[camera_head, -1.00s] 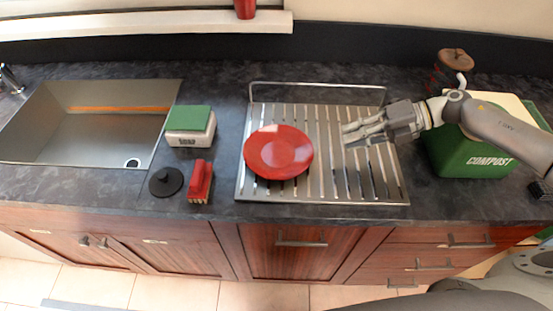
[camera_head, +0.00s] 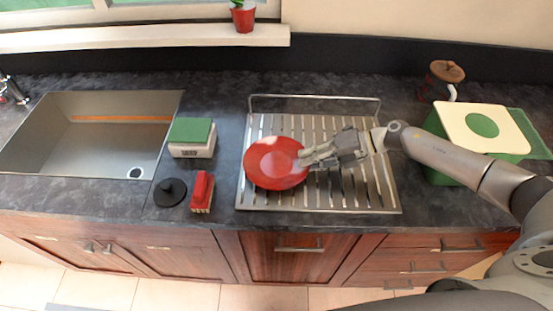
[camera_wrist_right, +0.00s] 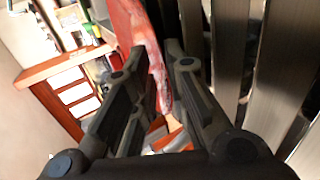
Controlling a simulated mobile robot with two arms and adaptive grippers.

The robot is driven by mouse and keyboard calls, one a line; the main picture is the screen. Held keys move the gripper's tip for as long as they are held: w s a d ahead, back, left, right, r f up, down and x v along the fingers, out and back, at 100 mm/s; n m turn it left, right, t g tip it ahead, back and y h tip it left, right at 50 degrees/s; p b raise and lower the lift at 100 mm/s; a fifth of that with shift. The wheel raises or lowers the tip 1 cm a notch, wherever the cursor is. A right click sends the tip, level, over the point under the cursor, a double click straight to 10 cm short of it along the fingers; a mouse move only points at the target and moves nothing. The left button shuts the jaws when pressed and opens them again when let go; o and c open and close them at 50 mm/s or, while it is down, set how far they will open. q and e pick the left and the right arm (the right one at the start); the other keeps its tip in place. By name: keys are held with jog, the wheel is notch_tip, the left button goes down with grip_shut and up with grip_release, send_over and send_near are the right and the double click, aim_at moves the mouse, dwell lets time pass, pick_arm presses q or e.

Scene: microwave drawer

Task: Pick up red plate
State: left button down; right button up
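The red plate (camera_head: 268,165) rests on the left part of the metal drying rack (camera_head: 350,204). My right gripper (camera_head: 303,160) reaches in from the right at the plate's right rim. In the right wrist view, the rim of the red plate (camera_wrist_right: 132,24) passes between the two fingers of my right gripper (camera_wrist_right: 156,52), which sit close on either side of it. The fingers look shut on the rim. The plate still appears low over the rack; any lift is too small to tell. My left gripper is not in view.
A green compost bin (camera_head: 440,178) with a pale lid stands right of the rack under my right arm. Left are a green-topped box (camera_head: 192,149), a red brush (camera_head: 202,190), a black round lid (camera_head: 170,191) and the sink (camera_head: 90,145).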

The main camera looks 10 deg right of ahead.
jog(key=shift+a+f, duration=0.1)
grip_shut()
dwell(0.4)
jog(key=shift+r+b, duration=0.4)
jog(key=shift+r, duration=0.15)
jog(key=s+d+r+b, duration=0.5)
jog(key=s+r+b, duration=0.1)
jog(key=s+r, duration=0.6)
jog(key=shift+s, duration=0.5)
